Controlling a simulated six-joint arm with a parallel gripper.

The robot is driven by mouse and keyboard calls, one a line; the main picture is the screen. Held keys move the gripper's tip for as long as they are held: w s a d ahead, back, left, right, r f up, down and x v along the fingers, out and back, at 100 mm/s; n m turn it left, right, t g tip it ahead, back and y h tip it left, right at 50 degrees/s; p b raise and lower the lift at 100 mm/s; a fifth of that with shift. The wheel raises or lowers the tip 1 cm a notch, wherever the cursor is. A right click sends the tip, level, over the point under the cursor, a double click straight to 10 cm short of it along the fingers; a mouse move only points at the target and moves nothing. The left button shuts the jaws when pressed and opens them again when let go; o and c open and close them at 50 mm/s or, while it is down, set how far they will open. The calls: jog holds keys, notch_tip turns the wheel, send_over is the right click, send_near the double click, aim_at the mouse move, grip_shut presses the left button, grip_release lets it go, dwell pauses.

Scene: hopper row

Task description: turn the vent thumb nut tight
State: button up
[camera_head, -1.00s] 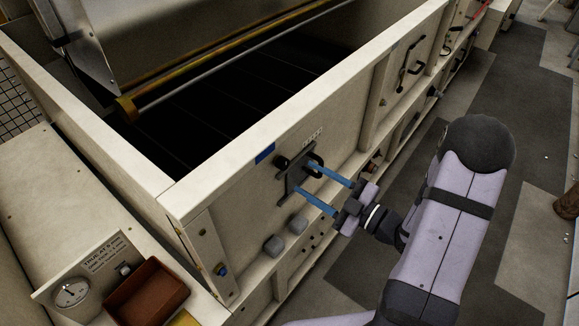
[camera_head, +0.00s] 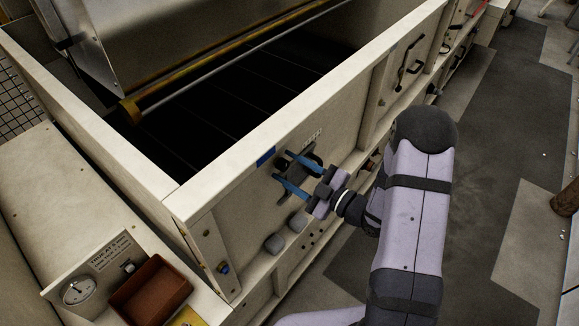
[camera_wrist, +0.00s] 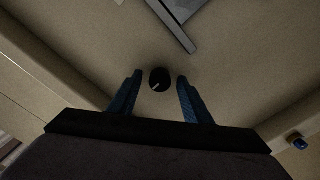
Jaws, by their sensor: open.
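The vent thumb nut (camera_wrist: 160,84) looks like a small round black knob with a white line that points to the lower left in the wrist view. It also shows as a dark knob (camera_head: 282,163) on the pale side panel in the head view. My gripper (camera_head: 281,166) is open, its two blue fingers pointing at the panel. In the wrist view the fingertips of my gripper (camera_wrist: 160,76) stand one on each side of the nut, with a gap on both sides. I cannot tell how far the tips reach along the nut.
A black handle (camera_head: 410,62) is farther along. A red-brown tray (camera_head: 150,292) and a dial gauge (camera_head: 77,291) stand at lower left.

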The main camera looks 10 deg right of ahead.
jog(key=shift+c, duration=0.7)
jog(key=c, duration=0.9)
jog(key=shift+c, duration=0.2)
jog(key=shift+m, duration=0.4)
jog(key=m, duration=0.4)
jog(key=m+p, duration=0.1)
jog(key=m, duration=0.4)
jog(key=shift+m, duration=0.4)
jog(key=m+p, duration=0.2)
jog(key=m, duration=0.5)
jog(key=m+p, duration=0.2)
jog(key=m, duration=0.4)
jog(key=shift+m, duration=0.3)
